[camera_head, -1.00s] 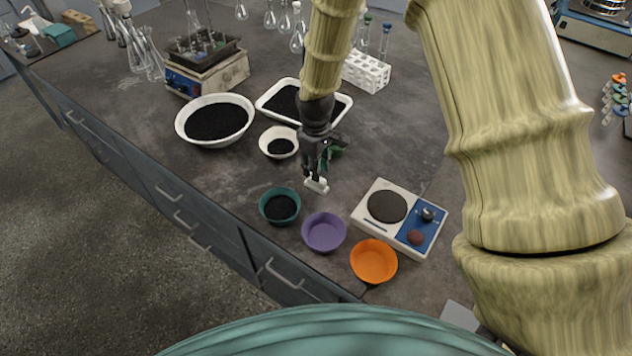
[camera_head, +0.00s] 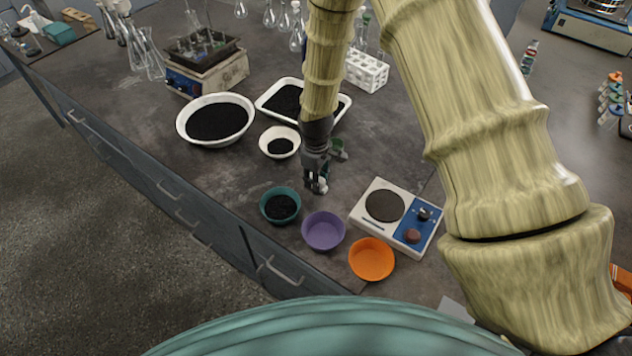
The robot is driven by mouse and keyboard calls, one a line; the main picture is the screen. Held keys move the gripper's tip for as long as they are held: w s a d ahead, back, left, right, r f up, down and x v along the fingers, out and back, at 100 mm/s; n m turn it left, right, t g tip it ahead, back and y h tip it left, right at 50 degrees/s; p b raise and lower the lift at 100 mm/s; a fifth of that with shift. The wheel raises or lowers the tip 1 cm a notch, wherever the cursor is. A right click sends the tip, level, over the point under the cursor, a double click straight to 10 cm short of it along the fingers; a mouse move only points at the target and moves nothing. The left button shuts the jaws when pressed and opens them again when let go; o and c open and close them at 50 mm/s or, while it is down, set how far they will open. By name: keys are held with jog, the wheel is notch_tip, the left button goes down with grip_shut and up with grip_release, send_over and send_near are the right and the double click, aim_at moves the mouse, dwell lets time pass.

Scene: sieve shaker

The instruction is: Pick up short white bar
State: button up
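The short white bar (camera_head: 322,184) is at the fingertips of my gripper (camera_head: 316,187). Only a small part of the bar shows, because the dark fingers cover most of it. My gripper points down, just above or at the dark bench top, behind the purple bowl. The fingers are small and dark here, so I cannot tell whether they are shut on the bar or still apart around it.
A teal bowl with black grains (camera_head: 281,206), an empty purple bowl (camera_head: 323,231) and an orange bowl (camera_head: 371,259) stand in front. A hot plate (camera_head: 384,206) is at right. White bowls (camera_head: 279,142) and a tray (camera_head: 268,96) stand behind. A green item (camera_head: 338,151) is close to the gripper.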

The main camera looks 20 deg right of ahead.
grip_shut()
jog(key=shift+r, duration=0.1)
